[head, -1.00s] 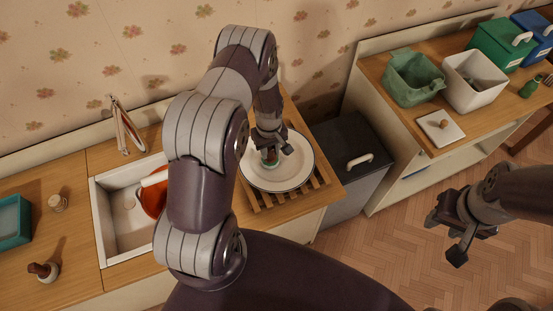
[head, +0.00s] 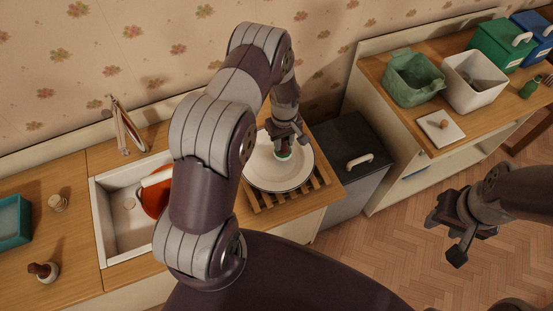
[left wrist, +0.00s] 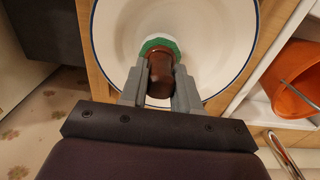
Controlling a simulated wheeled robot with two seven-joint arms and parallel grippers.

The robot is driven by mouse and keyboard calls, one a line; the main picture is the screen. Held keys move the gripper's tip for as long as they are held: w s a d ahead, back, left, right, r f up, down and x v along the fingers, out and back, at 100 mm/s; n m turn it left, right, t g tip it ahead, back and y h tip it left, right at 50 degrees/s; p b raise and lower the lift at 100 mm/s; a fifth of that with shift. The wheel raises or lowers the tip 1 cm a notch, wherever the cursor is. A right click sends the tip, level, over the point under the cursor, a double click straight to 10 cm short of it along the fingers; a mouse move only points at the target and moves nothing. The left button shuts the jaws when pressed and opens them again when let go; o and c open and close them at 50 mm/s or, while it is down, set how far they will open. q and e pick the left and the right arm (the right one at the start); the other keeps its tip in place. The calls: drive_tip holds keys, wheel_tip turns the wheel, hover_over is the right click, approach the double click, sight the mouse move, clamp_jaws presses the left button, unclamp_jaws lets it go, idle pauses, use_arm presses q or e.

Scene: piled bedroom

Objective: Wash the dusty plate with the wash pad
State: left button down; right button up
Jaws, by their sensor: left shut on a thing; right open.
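The plate (head: 268,177) is white with a dark rim and lies on a slatted wooden rack (head: 290,196) right of the sink. Its surface looks mostly white; I cannot make out dust clearly. My left gripper (head: 285,145) is shut on the wash pad (head: 284,155), over the upper right part of the plate. In the left wrist view the pad shows a brown handle (left wrist: 161,75) between the fingers and a green and white base (left wrist: 158,43) at the plate's surface. My right gripper (head: 450,236) is open and empty above the floor at the right.
The white sink (head: 122,235) holds an orange-red item (head: 155,196), with a tap (head: 127,128) behind it. A teal container (head: 12,222), a small jar (head: 58,202) and a brown-topped object (head: 43,271) stand on the left counter.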

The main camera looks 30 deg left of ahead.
use_arm(q)
wheel_tip(320, 180, up, 5)
drive_tip(key=p, duration=0.4)
